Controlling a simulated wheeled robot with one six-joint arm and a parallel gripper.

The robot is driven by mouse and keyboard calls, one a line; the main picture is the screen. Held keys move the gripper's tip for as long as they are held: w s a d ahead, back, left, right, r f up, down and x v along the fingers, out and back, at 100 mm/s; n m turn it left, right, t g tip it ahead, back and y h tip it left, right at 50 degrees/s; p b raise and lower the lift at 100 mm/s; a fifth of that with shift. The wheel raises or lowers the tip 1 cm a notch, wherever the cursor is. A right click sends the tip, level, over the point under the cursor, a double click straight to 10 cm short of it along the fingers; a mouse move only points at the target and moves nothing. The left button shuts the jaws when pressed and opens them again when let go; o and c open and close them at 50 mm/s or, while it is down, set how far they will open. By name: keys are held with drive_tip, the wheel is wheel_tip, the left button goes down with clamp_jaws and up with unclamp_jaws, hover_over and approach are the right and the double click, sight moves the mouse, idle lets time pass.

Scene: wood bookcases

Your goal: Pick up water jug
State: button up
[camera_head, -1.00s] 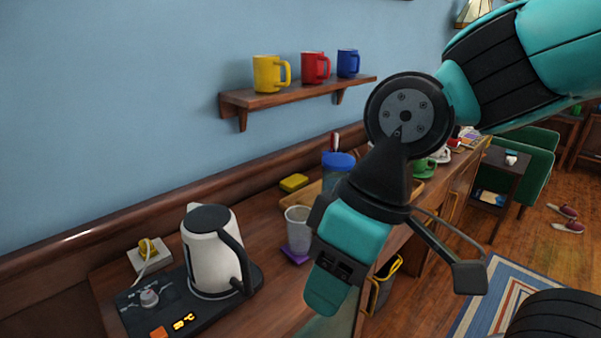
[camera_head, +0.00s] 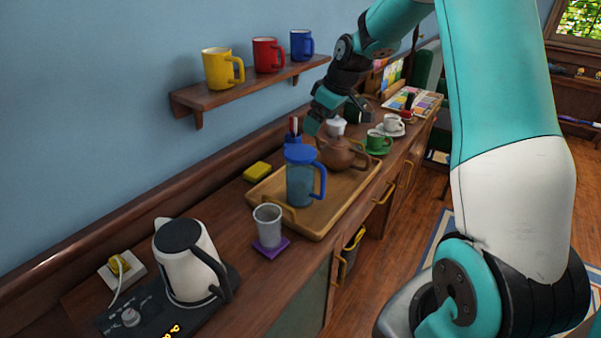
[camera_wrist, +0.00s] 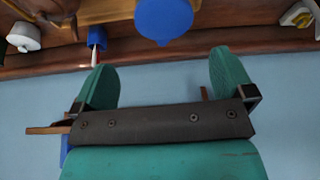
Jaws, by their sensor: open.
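The water jug (camera_head: 300,183) is a translucent blue pitcher with a blue lid and blue handle. It stands upright on a wooden tray (camera_head: 325,222), with its handle to the right. My gripper (camera_head: 332,112) is above and behind the jug, near the wall, apart from it and empty. In the wrist view my gripper's two teal fingers (camera_wrist: 160,75) are spread wide apart. The jug's round blue lid (camera_wrist: 163,20) shows beyond the fingers at the top edge; most of the jug's body is out of that view.
A brown teapot (camera_head: 342,152) shares the tray, close behind the jug. A grey cup (camera_head: 267,225) on a purple coaster and a white kettle (camera_head: 187,265) stand nearer. A pen holder (camera_head: 292,138) is behind. A shelf (camera_head: 250,88) with mugs hangs on the wall.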

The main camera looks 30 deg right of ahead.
sight(304, 152)
drive_tip(key=p+x, duration=0.2)
drive_tip(key=x, duration=0.7)
drive_tip(key=shift+a, duration=0.1)
drive_tip(key=shift+p+x, duration=1.4)
drive_tip(key=shift+x, duration=1.3)
drive_tip(key=shift+a+r, duration=0.15)
drive_tip(key=c, duration=1.5)
